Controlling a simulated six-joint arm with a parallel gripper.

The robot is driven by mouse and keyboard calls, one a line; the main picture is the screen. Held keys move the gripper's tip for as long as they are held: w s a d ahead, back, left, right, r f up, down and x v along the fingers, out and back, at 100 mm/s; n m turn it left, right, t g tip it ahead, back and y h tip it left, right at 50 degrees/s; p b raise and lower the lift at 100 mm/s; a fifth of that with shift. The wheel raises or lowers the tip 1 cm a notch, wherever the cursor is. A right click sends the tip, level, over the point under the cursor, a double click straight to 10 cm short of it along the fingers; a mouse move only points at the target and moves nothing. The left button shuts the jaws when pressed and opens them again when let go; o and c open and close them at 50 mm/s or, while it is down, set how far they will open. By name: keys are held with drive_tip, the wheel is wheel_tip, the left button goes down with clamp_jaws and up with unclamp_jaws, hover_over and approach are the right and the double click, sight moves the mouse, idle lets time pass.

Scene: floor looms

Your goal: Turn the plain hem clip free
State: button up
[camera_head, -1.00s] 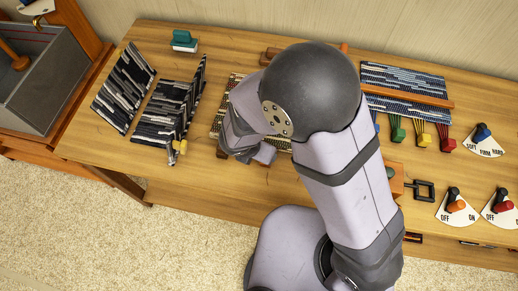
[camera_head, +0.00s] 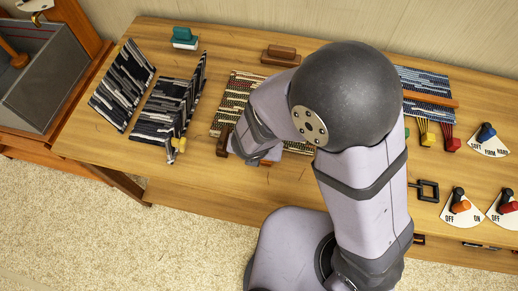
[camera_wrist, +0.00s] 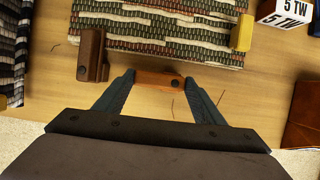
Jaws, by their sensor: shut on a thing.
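A patterned woven mat (camera_wrist: 160,30) lies on the table; part of it also shows in the head view (camera_head: 235,95). At its near edge, my gripper (camera_wrist: 159,82) is shut on an orange-brown clip (camera_wrist: 158,79) with a dark round spot. This clip lies lengthwise along the hem, close to it; I cannot tell whether they touch. A dark brown clip (camera_wrist: 91,55) sits across the hem to the left, and shows in the head view (camera_head: 222,141). A yellow clip (camera_wrist: 242,32) is at the right.
Black-and-white folded textiles (camera_head: 165,108) stand at the left. A blue mat (camera_head: 425,79) with colored tassels and several dial levers (camera_head: 458,204) lie at the right. Table in front of the dark clip is clear.

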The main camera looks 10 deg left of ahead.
drive_tip(key=o, duration=1.5)
drive_tip(key=shift+r, duration=0.1)
drive_tip(key=p+v, duration=0.3)
drive_tip(key=v, duration=0.4)
drive_tip(key=shift+s+r+p, duration=0.1)
drive_tip(key=shift+p, duration=0.2)
